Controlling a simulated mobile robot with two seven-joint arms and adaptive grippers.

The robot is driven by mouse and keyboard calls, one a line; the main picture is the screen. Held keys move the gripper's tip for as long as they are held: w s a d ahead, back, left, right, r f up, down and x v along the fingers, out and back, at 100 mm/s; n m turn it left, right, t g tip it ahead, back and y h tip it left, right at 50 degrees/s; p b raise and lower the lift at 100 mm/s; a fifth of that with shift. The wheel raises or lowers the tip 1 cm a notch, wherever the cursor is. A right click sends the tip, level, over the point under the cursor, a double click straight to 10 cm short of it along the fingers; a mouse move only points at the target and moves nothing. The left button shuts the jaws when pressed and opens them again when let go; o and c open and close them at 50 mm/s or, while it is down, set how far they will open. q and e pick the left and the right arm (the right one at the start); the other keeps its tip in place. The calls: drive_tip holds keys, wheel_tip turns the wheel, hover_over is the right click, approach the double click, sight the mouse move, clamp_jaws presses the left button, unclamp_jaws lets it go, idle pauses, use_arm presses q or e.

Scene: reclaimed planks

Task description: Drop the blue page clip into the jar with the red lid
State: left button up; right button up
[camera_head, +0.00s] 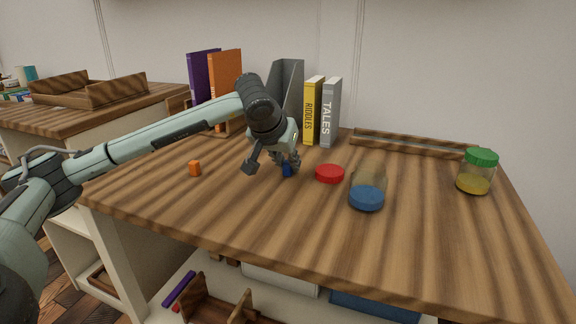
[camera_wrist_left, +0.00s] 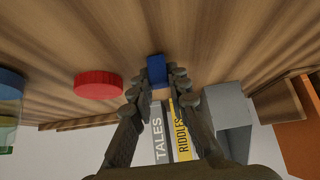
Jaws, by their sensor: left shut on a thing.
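My left gripper (camera_head: 284,162) points down near the middle of the table and is shut on the blue page clip (camera_head: 287,171). The clip also shows between the fingertips in the left wrist view (camera_wrist_left: 156,70). From these views I cannot tell whether the clip touches the tabletop. The red lid (camera_head: 329,174) lies flat on the table just right of the gripper; it also shows in the wrist view (camera_wrist_left: 98,85). A clear jar (camera_head: 368,190) with blue at its bottom stands right of the lid, with no lid visible on it. My right gripper is out of view.
A green-lidded jar (camera_head: 477,172) stands at the right. An orange block (camera_head: 195,168) lies at the left. Yellow (camera_head: 313,110) and grey (camera_head: 330,112) books and a grey holder (camera_head: 288,85) stand behind the gripper. A low wooden tray (camera_head: 415,144) is at the back. The front tabletop is clear.

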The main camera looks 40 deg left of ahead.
use_arm(q)
wheel_tip(320, 180, up, 4)
drive_tip(key=shift+f, duration=0.1)
drive_tip(key=s+a+r, duration=0.4)
drive_tip(key=a+r, duration=0.3)
drive_tip(key=a, duration=0.3)
drive_tip(key=shift+s+a, duration=0.35)
drive_tip(key=shift+s, duration=0.05)
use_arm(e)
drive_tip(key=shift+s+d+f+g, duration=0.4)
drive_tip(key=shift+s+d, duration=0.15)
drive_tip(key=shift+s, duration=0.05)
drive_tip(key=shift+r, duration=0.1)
